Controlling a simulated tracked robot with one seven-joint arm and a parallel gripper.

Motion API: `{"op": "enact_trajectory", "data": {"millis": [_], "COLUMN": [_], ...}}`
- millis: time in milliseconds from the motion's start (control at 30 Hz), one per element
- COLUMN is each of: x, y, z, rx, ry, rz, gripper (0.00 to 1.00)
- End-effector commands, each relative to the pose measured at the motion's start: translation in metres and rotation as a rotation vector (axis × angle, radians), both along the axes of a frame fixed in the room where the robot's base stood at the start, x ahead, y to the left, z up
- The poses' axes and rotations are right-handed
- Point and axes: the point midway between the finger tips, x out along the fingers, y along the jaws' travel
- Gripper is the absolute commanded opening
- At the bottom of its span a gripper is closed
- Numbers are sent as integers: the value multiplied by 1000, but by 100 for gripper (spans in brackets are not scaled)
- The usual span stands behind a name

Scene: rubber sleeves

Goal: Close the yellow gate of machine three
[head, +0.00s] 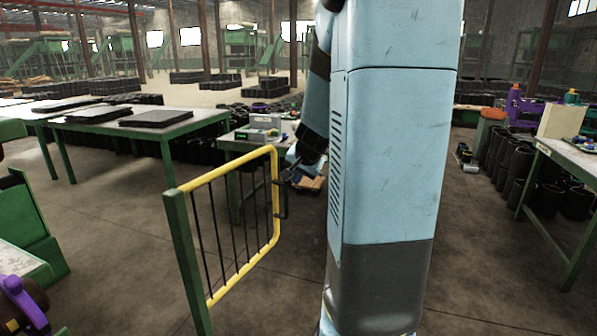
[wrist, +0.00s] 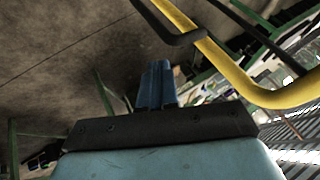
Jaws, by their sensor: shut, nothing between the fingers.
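The yellow gate (head: 228,168), a tube frame with dark vertical bars, hangs from a green post (head: 188,262) in the head view. It stands swung out from the post, its free end toward the back right. My gripper (head: 291,176) is just right of that free end, partly hidden by dark arm parts. In the wrist view the gripper's blue fingers (wrist: 156,84) are together and empty. The gate's yellow tube (wrist: 235,80) passes above and right of them, with a dark bar (wrist: 175,36) joined to it. I cannot tell whether fingers and gate touch.
Green machine parts (head: 28,225) stand at the left edge; no machine number is readable. Tables with black sheets (head: 155,119) stand behind the gate. A bench (head: 562,152) and black sleeves (head: 510,160) are at the right. Floor in front of the gate is clear.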

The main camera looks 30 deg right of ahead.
Motion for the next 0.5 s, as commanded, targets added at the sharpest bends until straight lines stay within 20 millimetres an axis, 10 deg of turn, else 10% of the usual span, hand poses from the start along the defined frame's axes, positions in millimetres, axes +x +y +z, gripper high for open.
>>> {"op": "enact_trajectory", "data": {"millis": [500], "x": [42], "y": [11], "z": [-21], "rx": [-1], "ry": [0], "rz": [3], "gripper": [0]}}
